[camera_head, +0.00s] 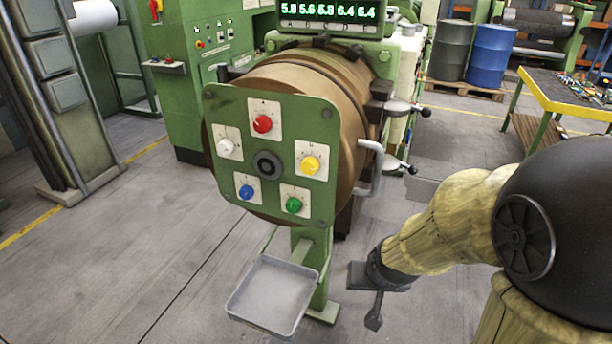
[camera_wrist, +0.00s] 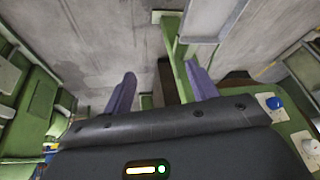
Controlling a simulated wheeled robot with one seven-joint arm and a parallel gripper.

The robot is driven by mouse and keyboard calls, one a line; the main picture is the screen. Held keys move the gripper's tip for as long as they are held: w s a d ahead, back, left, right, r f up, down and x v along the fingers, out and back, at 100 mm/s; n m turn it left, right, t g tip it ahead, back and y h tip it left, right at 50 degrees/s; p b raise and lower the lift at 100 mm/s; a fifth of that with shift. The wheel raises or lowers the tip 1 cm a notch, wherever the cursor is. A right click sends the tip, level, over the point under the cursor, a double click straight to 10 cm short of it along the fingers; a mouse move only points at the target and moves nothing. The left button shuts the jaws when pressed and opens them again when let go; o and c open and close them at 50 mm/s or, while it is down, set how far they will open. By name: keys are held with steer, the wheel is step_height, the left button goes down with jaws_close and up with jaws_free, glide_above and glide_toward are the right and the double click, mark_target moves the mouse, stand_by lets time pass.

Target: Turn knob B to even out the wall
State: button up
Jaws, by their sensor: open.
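A green panel (camera_head: 268,118) on the extruder's round head carries a red knob (camera_head: 263,123) at top, a yellow knob (camera_head: 310,165) at right, a green knob (camera_head: 293,205) at lower right, a blue knob (camera_head: 246,192) at lower left and a white knob (camera_head: 226,146) at upper left. Their letters are too small to read, so I cannot tell which is B. The lit display (camera_head: 327,12) shows several green numbers, roughly 5.6 to 6.4. My gripper (camera_head: 364,297) is open and empty, below and right of the panel, apart from it. The wrist view shows the blue knob (camera_wrist: 275,103) at right.
A grey tray (camera_head: 272,296) stands out below the panel on a green post (camera_head: 322,275). A bent metal handle (camera_head: 372,165) sticks out right of the panel. Blue drum (camera_head: 490,53) and yellow-edged workbench (camera_head: 570,98) are far right. Floor left of the tray is clear.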

mark_target(307, 171)
steer(key=w+a+r+m+t+h, duration=0.1)
steer(key=w+a+m+t+h, duration=0.1)
steer(key=w+a+t, duration=0.9)
steer(key=s+a+r+m+t+h, duration=0.1)
steer(key=s+a+r+t+h, duration=0.3)
steer(key=a, duration=0.4)
steer(key=shift+s+a+r+m+t+h+b, duration=0.3)
steer(key=shift+s+r+t+h, duration=0.25)
steer(key=shift+h, duration=0.65)
steer(key=shift+w+d, duration=0.1)
steer(key=shift+w, duration=0.1)
steer(key=p+x, duration=0.6)
steer(key=x, duration=1)
steer(key=shift+w+d+r, duration=0.1)
steer(key=shift+w, duration=0.1)
steer(key=shift+w+d, duration=0.1)
steer(key=shift+w, duration=0.3)
